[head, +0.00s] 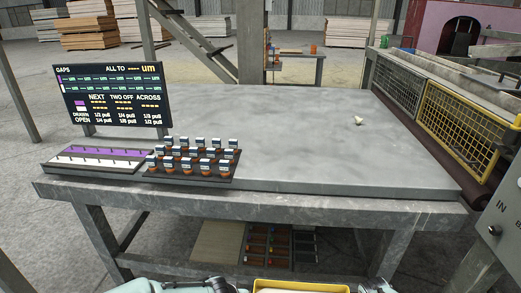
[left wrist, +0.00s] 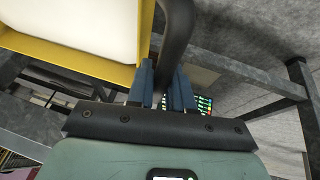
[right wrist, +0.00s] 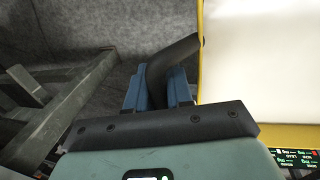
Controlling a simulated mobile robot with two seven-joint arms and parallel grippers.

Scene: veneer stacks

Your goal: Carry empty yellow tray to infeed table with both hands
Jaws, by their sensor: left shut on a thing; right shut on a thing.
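The yellow tray (head: 257,287) shows only as a strip at the bottom edge of the head view, low in front of the grey table (head: 330,165). Its yellow rim and plain white face show in the left wrist view (left wrist: 95,68) and the right wrist view (right wrist: 290,137). No load shows on the visible part. My left gripper (left wrist: 167,88) is shut on a dark bent handle at one side of the tray. My right gripper (right wrist: 168,90) is shut on the dark handle at the other side. The rest of the tray is out of view.
On the table's left stand a display board (head: 112,95), a purple and white strip rack (head: 95,158) and a block of several small labelled pieces (head: 190,160). A small pale object (head: 359,121) lies towards the right. A yellow mesh guard (head: 460,125) lines the right side. The middle is clear.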

